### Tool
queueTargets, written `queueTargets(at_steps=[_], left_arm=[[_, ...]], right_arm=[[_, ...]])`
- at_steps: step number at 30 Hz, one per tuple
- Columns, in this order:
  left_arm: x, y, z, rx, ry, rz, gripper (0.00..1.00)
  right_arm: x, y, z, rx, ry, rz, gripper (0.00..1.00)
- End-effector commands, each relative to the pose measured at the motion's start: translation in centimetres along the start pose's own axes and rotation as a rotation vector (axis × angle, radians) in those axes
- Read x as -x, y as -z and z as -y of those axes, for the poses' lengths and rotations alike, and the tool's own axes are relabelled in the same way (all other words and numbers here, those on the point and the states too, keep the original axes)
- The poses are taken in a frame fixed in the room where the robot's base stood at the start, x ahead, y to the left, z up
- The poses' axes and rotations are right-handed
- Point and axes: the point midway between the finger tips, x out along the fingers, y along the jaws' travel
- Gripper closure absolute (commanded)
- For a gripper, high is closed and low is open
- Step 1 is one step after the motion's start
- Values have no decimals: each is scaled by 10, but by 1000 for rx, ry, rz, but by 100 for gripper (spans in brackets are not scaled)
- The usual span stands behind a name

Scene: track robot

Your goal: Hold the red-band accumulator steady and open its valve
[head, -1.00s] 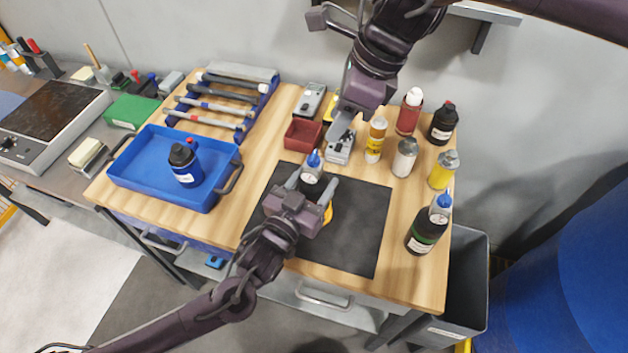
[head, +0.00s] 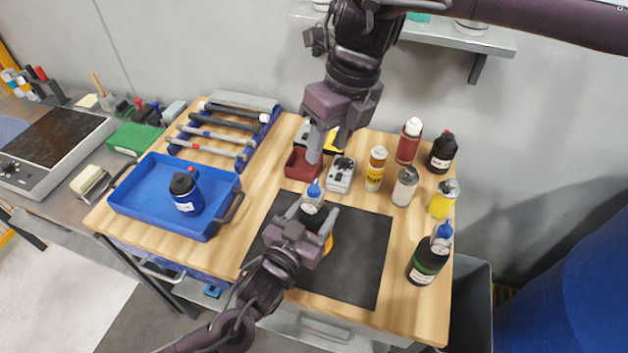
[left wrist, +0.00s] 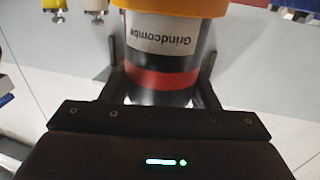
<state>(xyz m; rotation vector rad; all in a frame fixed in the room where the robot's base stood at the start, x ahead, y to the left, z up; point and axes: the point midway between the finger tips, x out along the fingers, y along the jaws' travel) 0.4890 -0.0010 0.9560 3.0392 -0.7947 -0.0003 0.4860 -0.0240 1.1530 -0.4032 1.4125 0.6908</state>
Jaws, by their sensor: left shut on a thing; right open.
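The red-band accumulator (head: 311,209) stands on the dark mat, a black bottle with a blue valve (head: 314,189) on top. In the left wrist view its red band (left wrist: 165,79) shows between the fingers, with a white "Grindcombe" label and an orange-yellow collar. My left gripper (head: 315,207) is shut around its body from the front; the lower body is mostly hidden in the head view. My right gripper (head: 328,150) is open and empty, pointing down, just behind and above the blue valve, apart from it.
A green-band bottle (head: 428,258) with a blue top stands right of the dark mat (head: 357,262). Several bottles and cans stand behind it. A grey box (head: 340,175) and red bin (head: 302,164) are close behind the accumulator. A blue tray (head: 130,200) holds a blue-band bottle (head: 185,194).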

Motion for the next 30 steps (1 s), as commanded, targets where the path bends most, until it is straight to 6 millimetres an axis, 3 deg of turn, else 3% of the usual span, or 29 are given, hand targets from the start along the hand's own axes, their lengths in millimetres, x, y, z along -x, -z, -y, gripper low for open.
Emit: queueTargets(at_steps=[6,13,22,30], left_arm=[[0,0,0,-1,0,1,81],[0,0,0,-1,1,1,81],[0,0,0,-1,1,1,81],[0,0,0,-1,1,0,81]], right_arm=[[9,-11,-10,-494,90,-58,55],[17,-18,-18,-882,173,-61,55],[9,-18,-18,-1024,203,-57,55],[-41,-10,-11,-1022,202,-59,55]])
